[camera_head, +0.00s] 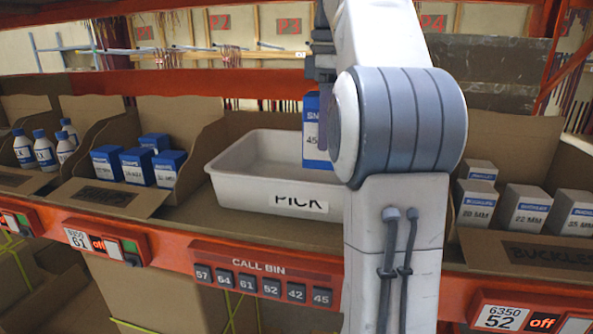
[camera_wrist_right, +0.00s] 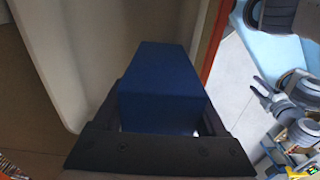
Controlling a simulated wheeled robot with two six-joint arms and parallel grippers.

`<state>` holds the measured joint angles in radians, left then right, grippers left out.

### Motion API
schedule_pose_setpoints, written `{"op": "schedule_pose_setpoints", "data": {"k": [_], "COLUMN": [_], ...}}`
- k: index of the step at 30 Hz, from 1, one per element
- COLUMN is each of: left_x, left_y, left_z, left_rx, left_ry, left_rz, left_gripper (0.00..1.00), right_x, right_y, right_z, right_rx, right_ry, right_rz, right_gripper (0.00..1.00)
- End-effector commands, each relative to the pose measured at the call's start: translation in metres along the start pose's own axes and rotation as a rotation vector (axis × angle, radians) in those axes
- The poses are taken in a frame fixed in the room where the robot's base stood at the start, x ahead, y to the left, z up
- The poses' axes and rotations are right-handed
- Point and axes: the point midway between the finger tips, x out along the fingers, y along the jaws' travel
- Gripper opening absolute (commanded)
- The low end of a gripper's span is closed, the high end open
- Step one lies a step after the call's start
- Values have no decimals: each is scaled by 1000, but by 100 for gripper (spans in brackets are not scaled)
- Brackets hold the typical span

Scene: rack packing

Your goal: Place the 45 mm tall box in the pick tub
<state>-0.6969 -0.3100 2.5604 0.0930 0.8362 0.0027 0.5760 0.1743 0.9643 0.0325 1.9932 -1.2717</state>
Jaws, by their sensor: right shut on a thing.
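The blue box (camera_head: 313,130) with a white label showing "45" is upright at the right part of the pick tub (camera_head: 232,190), partly hidden behind my right arm. My right gripper (camera_head: 322,88) points down and is shut on this box from above. In the right wrist view the blue box (camera_wrist_right: 162,85) sits between the two dark fingers (camera_wrist_right: 163,118), beside the pale tub wall (camera_wrist_right: 50,60). I cannot tell whether the box touches the tub floor. The rest of the tub looks empty. My left gripper is not in view.
Several blue boxes (camera_head: 136,163) stand in a cardboard bin left of the tub, with white bottles (camera_head: 42,150) farther left. Grey boxes (camera_head: 522,207) stand in a bin on the right. An orange shelf beam (camera_head: 165,250) runs along the front.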

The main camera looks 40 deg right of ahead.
Motion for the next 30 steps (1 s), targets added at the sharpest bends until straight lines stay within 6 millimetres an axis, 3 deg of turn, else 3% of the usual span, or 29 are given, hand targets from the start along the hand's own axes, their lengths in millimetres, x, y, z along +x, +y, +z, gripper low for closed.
{"op": "schedule_pose_setpoints", "data": {"k": [6,12,17,24,30], "left_x": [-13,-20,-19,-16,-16], "left_y": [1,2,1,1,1], "left_z": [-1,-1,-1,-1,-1], "left_rx": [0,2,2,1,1], "left_ry": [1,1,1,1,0], "left_rz": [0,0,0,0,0], "left_gripper": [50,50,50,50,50], "right_x": [30,50,59,90,95], "right_y": [32,52,56,56,56], "right_z": [-41,-63,-67,-64,-64], "right_rx": [-6,-2,1,2,2], "right_ry": [-2,-1,0,-1,1], "right_rz": [-5,-2,-1,-2,2], "right_gripper": [0,0,0,0,0]}}
